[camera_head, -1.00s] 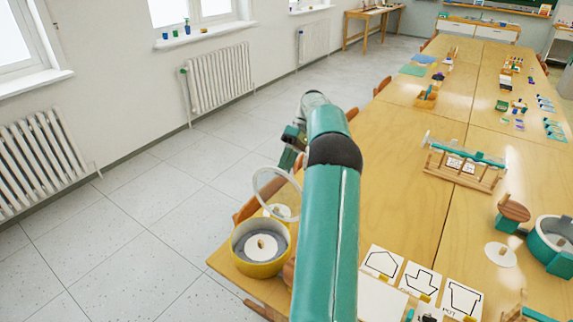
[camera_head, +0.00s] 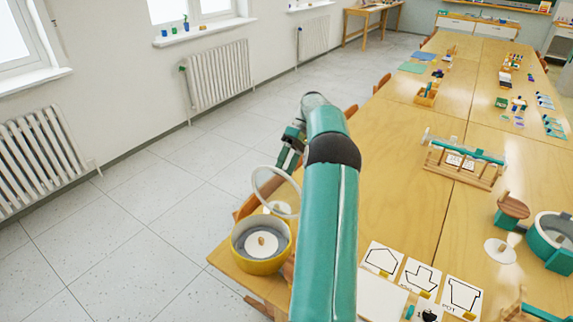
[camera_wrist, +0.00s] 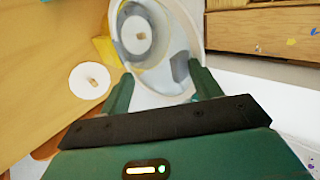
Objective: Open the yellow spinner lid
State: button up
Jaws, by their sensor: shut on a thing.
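The yellow spinner (camera_head: 262,266) is a round yellow bowl with a white disc and small wooden knob inside, on the near left table corner. Its clear, pale-rimmed lid (camera_head: 255,186) stands tilted up above the bowl's far side. In the wrist view the lid's rim (camera_wrist: 192,40) lies between the fingers of my gripper (camera_wrist: 163,88), which is shut on it. The spinner's grey and white inside (camera_wrist: 135,36) shows through or beyond the lid. In the head view my arm hides much of the grip, so the exact finger contact is unclear.
A loose white disc with a knob (camera_wrist: 90,80) lies on the table beside the spinner. Drawing cards (camera_head: 420,280), a wooden rack (camera_head: 464,165) and a teal spinner (camera_head: 550,250) stand to the right. Open floor (camera_head: 130,210) lies to the left.

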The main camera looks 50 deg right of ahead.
jog(key=shift+s+d+f, duration=0.1)
jog(key=shift+f, duration=0.35)
jog(key=shift+r, duration=0.5)
jog(key=shift+c, duration=1.4)
jog(key=s+a+r, duration=0.9)
jog(key=a+r, duration=0.1)
jog(key=r, duration=0.3)
jog(key=shift+s, duration=0.25)
jog(key=shift+a, duration=0.15)
